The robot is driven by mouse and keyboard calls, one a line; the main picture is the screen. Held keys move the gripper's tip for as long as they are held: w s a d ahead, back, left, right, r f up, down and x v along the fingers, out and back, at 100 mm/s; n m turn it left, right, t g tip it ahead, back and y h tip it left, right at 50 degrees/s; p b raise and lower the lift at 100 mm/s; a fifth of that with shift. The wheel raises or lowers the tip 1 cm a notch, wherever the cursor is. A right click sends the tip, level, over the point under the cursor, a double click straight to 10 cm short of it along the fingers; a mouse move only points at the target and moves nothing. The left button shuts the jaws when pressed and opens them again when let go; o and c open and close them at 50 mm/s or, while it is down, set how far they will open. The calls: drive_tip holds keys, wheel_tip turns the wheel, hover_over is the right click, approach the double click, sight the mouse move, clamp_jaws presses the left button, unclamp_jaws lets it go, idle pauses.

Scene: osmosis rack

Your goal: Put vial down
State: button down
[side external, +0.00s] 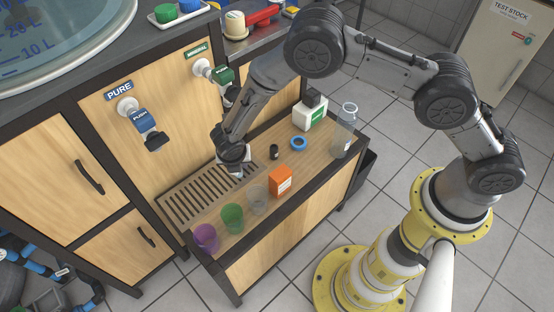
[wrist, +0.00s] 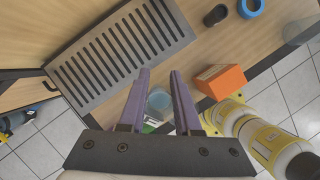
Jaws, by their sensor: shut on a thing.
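My gripper (side external: 236,164) is low over the right end of the slatted drip tray. In the wrist view its two purple fingers (wrist: 160,73) stand a small gap apart, closed on the vial. I cannot make out the vial's outline in either view; it is hidden or too clear to see. A round, clear cup (wrist: 159,99) shows between the fingers in the wrist view, seemingly on the counter below. The drip tray (side external: 190,199) lies along the counter's cabinet side.
On the wooden counter stand a purple cup (side external: 206,238), a green cup (side external: 232,217), an orange box (side external: 280,181), a small dark container (side external: 273,152), a blue ring (side external: 299,143), a white-green box (side external: 309,116) and a clear bottle (side external: 345,132). PURE (side external: 143,120) and MINERAL (side external: 222,75) dispensers project from the cabinet.

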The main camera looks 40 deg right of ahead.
drive_tip(key=s+d+m+g+h, duration=0.1)
drive_tip(key=s+d+m+g, duration=0.4)
drive_tip(key=s+d+m, duration=1.4)
drive_tip(key=n, duration=0.4)
hover_over(323, 162)
drive_tip(key=a, duration=0.1)
drive_tip(key=f, duration=0.9)
drive_tip(key=shift+a+f, duration=0.15)
drive_tip(key=shift+a, duration=0.05)
drive_tip(key=shift+w+f, duration=0.25)
drive_tip(key=shift+f, duration=1.5)
drive_tip(key=shift+f, duration=0.1)
